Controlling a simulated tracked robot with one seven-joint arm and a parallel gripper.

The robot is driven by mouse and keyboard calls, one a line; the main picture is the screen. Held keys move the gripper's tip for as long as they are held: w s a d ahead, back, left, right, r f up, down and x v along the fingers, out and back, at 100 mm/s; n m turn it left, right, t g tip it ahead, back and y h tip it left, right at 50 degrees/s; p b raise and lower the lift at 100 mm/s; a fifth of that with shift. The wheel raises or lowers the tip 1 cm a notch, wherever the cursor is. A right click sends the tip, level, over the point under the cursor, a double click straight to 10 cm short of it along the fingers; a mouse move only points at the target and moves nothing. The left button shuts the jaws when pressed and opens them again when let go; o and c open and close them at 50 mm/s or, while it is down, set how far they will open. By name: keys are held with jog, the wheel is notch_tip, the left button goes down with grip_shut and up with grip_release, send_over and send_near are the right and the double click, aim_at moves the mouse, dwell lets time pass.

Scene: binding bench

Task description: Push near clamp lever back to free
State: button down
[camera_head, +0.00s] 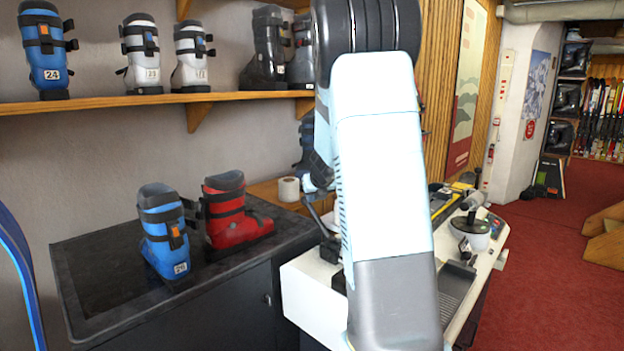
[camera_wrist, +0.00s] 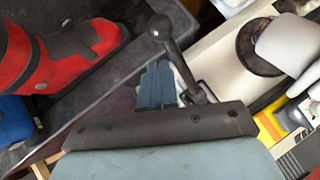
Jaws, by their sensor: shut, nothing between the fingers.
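In the wrist view, a dark grey lever with a round ball knob, seemingly the near clamp lever (camera_wrist: 180,62), stands beside the white bench machine (camera_wrist: 212,52). My gripper (camera_wrist: 160,68) shows there as blue-grey fingers close together, shut and empty. The fingers are just left of the lever's shaft in the picture, with the knob beyond their tips. I cannot tell whether they touch the shaft. In the head view, my arm covers the gripper and much of the white machine (camera_head: 311,291), and I cannot make out the near lever clearly.
A blue boot (camera_head: 163,235) and a red boot (camera_head: 232,212) stand on the dark cabinet (camera_head: 105,285) left of the machine. A tape roll (camera_head: 289,189) sits behind. A black-handled white round part (camera_head: 470,236) is on the machine's right. Red carpet (camera_head: 545,265) is open at right.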

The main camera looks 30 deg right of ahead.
notch_tip(320, 180, up, 8)
jog(key=s+a, duration=0.2)
jog(key=s, duration=0.1)
jog(key=g, duration=0.1)
send_near(306, 201)
jog(key=shift+m, duration=0.3)
jog(key=x, duration=0.5)
jog(key=shift+s+d+f, duration=0.1)
jog(key=shift+s+f, duration=0.05)
jog(key=shift+f, duration=0.3)
jog(key=shift+w+d+f, duration=0.1)
jog(key=shift+w+f, duration=0.15)
jog(key=shift+w, duration=0.35)
jog(key=shift+w, duration=0.1)
